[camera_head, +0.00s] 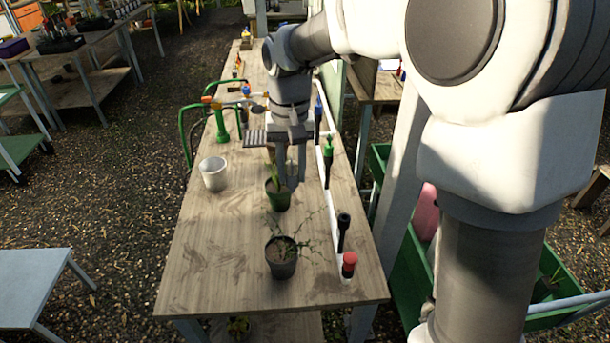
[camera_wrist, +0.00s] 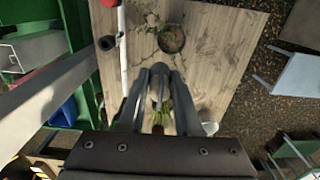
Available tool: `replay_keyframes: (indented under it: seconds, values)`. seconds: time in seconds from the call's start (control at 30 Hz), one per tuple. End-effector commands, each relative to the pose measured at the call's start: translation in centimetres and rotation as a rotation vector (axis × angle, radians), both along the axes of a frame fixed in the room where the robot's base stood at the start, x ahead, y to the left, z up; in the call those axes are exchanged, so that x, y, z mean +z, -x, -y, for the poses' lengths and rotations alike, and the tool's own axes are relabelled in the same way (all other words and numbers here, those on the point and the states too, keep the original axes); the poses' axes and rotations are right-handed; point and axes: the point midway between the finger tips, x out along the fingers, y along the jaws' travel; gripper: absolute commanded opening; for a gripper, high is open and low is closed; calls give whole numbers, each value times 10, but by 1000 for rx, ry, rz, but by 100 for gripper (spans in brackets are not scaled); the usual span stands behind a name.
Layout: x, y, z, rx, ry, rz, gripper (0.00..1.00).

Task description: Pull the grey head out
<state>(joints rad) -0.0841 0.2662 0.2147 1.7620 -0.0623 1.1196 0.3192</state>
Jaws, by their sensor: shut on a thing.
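The white pipe (camera_head: 325,165) runs along the bench's right side. It bears a red head (camera_head: 349,260), a black head (camera_head: 343,222), a green head (camera_head: 328,146) and a blue head (camera_head: 318,103).
Bare wood shows at the bench's front left.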

Motion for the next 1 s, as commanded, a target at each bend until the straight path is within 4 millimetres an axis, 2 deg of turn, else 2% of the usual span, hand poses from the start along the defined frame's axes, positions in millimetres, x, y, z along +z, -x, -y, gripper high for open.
replay_keyframes:
  seconds: [0.37,1.0]
  values:
    - [2,0,0,0,0,0,0]
    - [33,0,0,1,0,-1,0]
